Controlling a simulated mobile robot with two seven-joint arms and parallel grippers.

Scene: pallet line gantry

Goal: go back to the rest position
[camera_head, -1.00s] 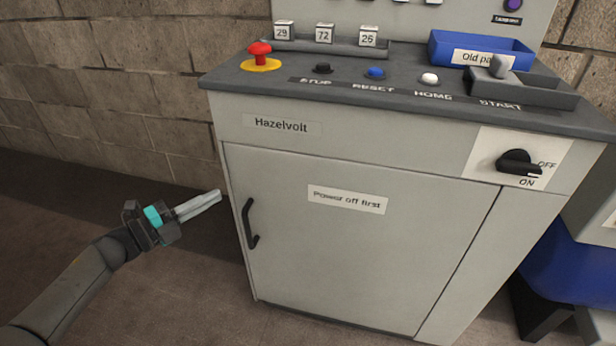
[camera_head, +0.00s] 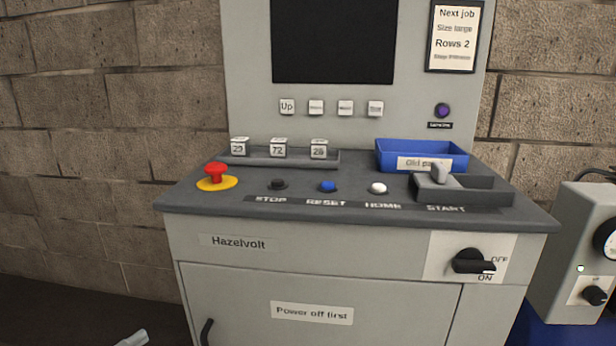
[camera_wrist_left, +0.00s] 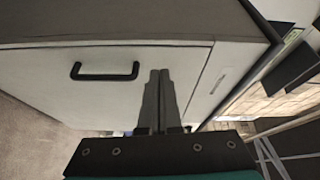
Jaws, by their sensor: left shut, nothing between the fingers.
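My left gripper (camera_head: 134,339) shows only its fingertips at the bottom edge of the head view, left of the cabinet (camera_head: 225,290). In the left wrist view the gripper (camera_wrist_left: 159,75) has its two fingers together with nothing between them. The cabinet door with its black handle (camera_wrist_left: 105,71) lies beyond the fingers in that view. I cannot tell how far the fingertips are from the door. My right gripper is not in view.
The console top holds a red stop button (camera_head: 216,172), a blue tray (camera_head: 420,150) and a grey START lever (camera_head: 439,174). A black rotary switch (camera_head: 472,261) is on the front. A grey box (camera_head: 575,240) stands at the right. Floor at the left is clear.

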